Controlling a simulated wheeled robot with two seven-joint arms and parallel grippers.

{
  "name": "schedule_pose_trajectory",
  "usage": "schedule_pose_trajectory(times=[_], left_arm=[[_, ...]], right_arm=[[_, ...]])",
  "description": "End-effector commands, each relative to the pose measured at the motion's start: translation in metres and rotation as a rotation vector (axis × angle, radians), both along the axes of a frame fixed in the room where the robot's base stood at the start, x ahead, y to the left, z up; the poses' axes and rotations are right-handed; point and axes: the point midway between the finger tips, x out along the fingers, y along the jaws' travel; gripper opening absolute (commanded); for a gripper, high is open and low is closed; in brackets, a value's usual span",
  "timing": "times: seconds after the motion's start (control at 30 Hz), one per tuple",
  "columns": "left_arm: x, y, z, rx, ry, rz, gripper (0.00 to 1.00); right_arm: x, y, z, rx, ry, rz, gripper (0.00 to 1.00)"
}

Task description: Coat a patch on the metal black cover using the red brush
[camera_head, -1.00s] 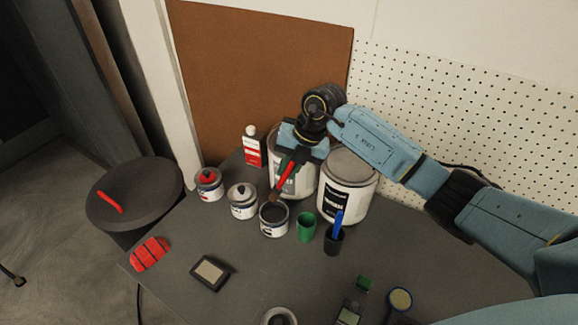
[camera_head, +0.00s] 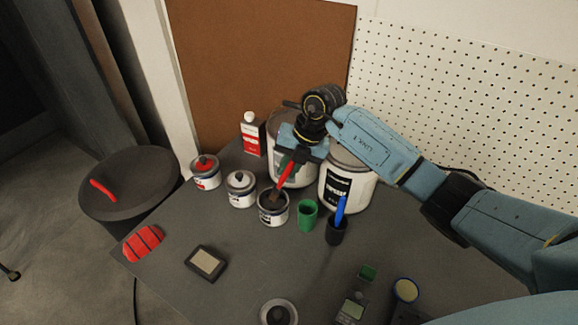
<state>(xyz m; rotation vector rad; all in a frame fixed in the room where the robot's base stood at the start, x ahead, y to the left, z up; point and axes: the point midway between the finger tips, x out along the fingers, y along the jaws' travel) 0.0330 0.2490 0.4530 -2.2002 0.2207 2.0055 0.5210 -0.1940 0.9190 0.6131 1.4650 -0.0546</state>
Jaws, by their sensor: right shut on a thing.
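The red brush (camera_head: 286,176) points down from my right gripper (camera_head: 297,153), which is shut on its handle. The brush's bristle end is at the mouth of an open can with dark contents (camera_head: 273,217); I cannot tell how deep it reaches. A dark round cover (camera_head: 135,190), which looks like the metal black cover, tops a drum at the left, apart from the brush. A short red bar (camera_head: 103,190) lies on it. My left gripper is not in view.
On the grey table (camera_head: 235,290) stand two closed small cans (camera_head: 241,190), a green cup (camera_head: 307,216), a dark cup with a blue-handled tool (camera_head: 337,230) and two large cans (camera_head: 345,185). A red block (camera_head: 143,243) and a framed pad (camera_head: 206,263) lie in front.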

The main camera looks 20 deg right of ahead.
Motion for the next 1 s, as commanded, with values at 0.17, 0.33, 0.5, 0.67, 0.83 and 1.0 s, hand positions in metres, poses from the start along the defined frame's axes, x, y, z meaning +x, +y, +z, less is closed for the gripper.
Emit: schedule_pose_trajectory(times=[0.17, 0.33, 0.5, 0.67, 0.83, 1.0], left_arm=[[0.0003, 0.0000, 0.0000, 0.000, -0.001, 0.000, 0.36], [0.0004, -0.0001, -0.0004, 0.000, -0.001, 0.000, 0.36], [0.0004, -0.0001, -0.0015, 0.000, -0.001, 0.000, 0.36], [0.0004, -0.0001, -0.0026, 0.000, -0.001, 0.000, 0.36], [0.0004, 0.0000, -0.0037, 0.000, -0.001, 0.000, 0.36], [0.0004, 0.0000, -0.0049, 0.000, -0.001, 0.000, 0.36]], right_arm=[[0.0001, 0.0002, 0.0002, 0.000, 0.000, 0.000, 0.00], [0.0001, 0.0001, -0.0004, 0.000, 0.000, 0.000, 0.00], [0.0001, 0.0001, -0.0022, 0.000, 0.000, 0.000, 0.00], [0.0000, 0.0000, -0.0044, 0.000, 0.000, 0.000, 0.00], [0.0000, 0.0000, -0.0065, -0.001, 0.000, 0.000, 0.00], [-0.0001, 0.0000, -0.0086, -0.001, 0.000, 0.000, 0.00]])
